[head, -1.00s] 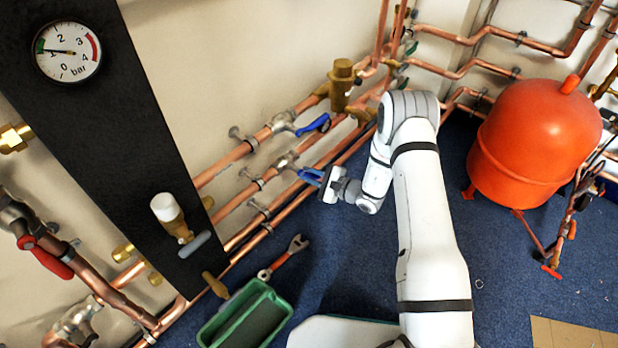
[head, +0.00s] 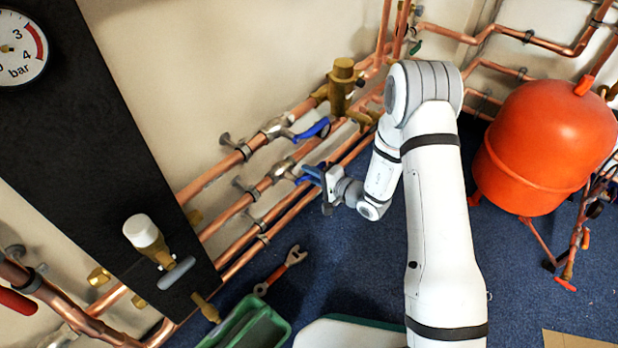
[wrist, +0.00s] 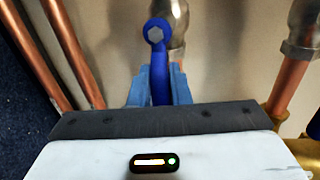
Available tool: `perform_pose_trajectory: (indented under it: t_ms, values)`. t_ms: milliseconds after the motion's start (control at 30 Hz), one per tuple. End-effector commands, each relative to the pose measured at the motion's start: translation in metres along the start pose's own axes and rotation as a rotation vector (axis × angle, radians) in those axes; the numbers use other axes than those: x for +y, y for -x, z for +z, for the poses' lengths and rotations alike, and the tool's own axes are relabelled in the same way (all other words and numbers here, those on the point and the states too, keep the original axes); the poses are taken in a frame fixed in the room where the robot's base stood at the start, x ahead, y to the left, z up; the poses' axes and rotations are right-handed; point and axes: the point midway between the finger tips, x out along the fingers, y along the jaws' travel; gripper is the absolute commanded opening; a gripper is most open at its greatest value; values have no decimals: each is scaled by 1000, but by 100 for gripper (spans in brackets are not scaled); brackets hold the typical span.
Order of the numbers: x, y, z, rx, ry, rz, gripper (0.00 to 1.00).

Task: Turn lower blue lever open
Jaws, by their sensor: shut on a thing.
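The lower blue lever (wrist: 157,75) is in the wrist view, its hex nut and round end at the top and its handle running down between my fingers. My gripper (wrist: 156,92) is shut on this handle, one light-blue finger on each side. In the head view my gripper (head: 311,174) is at the lower valve (head: 284,168) on the copper pipe. There the fingers and the lever are both blue and hard to tell apart. The handle's far end is hidden behind my gripper body in the wrist view.
An upper blue lever (head: 313,130) sits close above on the neighbouring pipe. A brass valve (head: 342,82) stands behind it. A red tank (head: 550,145) is at the right. A wrench (head: 281,269) and a green tray (head: 250,325) lie on the blue floor.

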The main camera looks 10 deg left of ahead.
Motion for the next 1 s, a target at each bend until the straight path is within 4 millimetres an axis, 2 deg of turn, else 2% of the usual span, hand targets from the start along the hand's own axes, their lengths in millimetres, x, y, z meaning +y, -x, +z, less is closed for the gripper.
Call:
perform_pose_trajectory:
  t_ms: [33,600,633,867,1000]
  values:
    - [4,5,-5,20,3,7,0]
    - [2,3,-1,19,32,10,0]
    - [2,3,-1,19,32,10,18]
    - [0,1,1,13,35,7,37]
    - [0,0,1,11,36,6,37]
